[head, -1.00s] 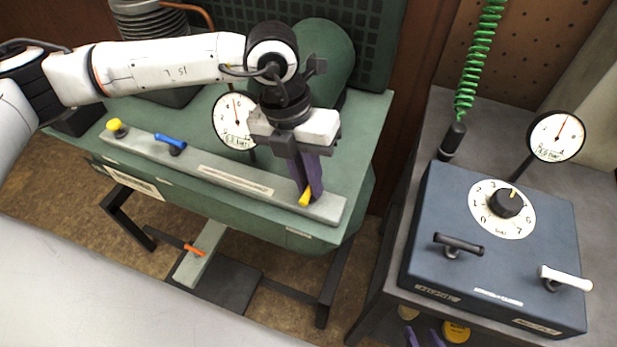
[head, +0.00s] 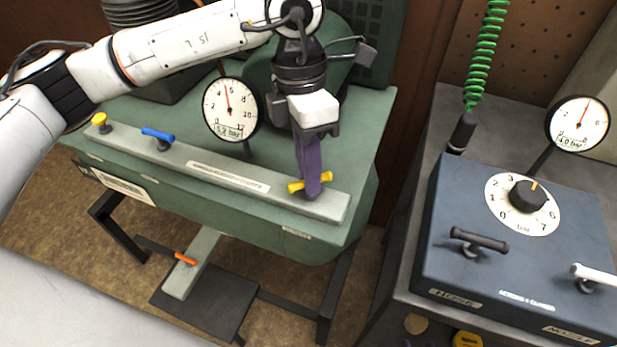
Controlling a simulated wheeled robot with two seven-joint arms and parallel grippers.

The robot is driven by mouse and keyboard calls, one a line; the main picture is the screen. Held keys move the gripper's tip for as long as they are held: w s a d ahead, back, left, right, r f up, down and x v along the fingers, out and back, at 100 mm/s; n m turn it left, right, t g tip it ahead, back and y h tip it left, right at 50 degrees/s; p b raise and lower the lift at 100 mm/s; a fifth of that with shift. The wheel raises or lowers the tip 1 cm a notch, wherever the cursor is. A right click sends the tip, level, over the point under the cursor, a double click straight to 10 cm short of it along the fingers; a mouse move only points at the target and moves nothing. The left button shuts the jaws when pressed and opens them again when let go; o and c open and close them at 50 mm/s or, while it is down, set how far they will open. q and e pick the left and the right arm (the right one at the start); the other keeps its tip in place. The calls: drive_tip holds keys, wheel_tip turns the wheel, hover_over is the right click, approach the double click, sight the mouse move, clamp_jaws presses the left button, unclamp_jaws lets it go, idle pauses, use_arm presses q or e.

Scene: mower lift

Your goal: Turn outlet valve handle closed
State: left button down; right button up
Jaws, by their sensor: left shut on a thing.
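A yellow valve handle (head: 296,186) sits at the right end of the long grey strip (head: 228,181) on the green machine. It lies roughly along the strip, tilted a little up to the right. My left gripper (head: 311,182) points down from above and is shut on this handle, its purple fingers hiding the handle's middle. On the same strip are a blue handle (head: 158,136) and a yellow knob (head: 101,122). A gauge (head: 230,109) behind the strip shows a red needle near upright and a small green readout. My right gripper is out of view.
A blue box (head: 518,250) at right carries a dial knob (head: 528,195), a black handle (head: 479,239) and a white handle (head: 592,273). A second gauge (head: 577,124) and a green coiled hose (head: 486,50) stand behind it. An orange handle (head: 185,259) is low underneath.

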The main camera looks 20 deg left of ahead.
use_arm(q)
drive_tip(key=m+b, duration=0.1)
drive_tip(key=m, duration=0.2)
drive_tip(key=shift+f+b, duration=0.1)
drive_tip(key=shift+b, duration=0.2)
drive_tip(key=shift+d+m+y+b, duration=0.1)
drive_tip(key=shift+m+y+b, duration=0.35)
drive_tip(key=shift+m, duration=0.35)
drive_tip(key=m+b, duration=0.1)
drive_tip(key=m, duration=0.1)
drive_tip(key=shift+w+m+g, duration=0.1)
drive_tip(key=shift+m+g, duration=0.2)
drive_tip(key=shift+m, duration=0.1)
drive_tip(key=shift+m+y+b, duration=0.25)
drive_tip(key=shift+m+b, duration=0.05)
drive_tip(key=shift+m, duration=0.2)
drive_tip(key=shift+r, duration=0.2)
drive_tip(key=c, duration=1.8)
unclamp_jaws()
drive_tip(key=shift+f, duration=0.1)
